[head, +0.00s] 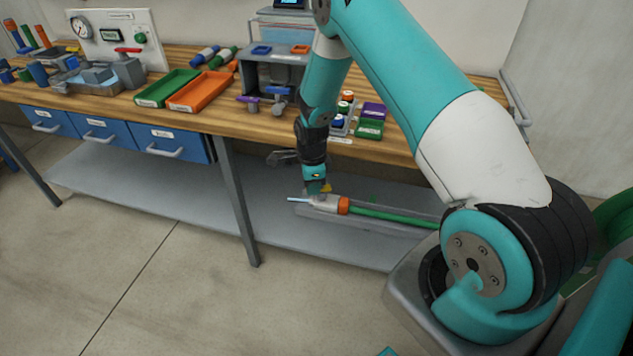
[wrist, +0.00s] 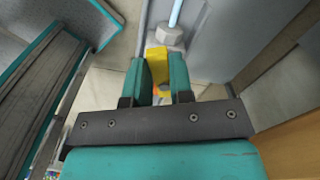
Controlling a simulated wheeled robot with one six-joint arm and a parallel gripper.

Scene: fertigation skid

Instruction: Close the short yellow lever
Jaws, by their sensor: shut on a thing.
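The short yellow lever (wrist: 156,60) stands between the two teal fingers of my gripper (wrist: 160,78) in the wrist view. The fingers are shut on it, one on each side. In the head view only a small yellow piece of the lever (head: 326,188) shows beside my gripper (head: 315,187). The lever sits on a pale grey valve body (head: 324,203) low in front of the bench. An orange collar (head: 343,205) and a green hose (head: 392,216) run to its right. A light blue tube (head: 298,199) leaves its left end. My fingers hide much of the lever.
A grey lower shelf (head: 180,190) lies under the wooden bench top (head: 215,112). A bench leg (head: 238,200) stands left of the valve. Blue drawers (head: 165,142), green and orange trays (head: 200,92) and small boxes are above. Open floor lies in front.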

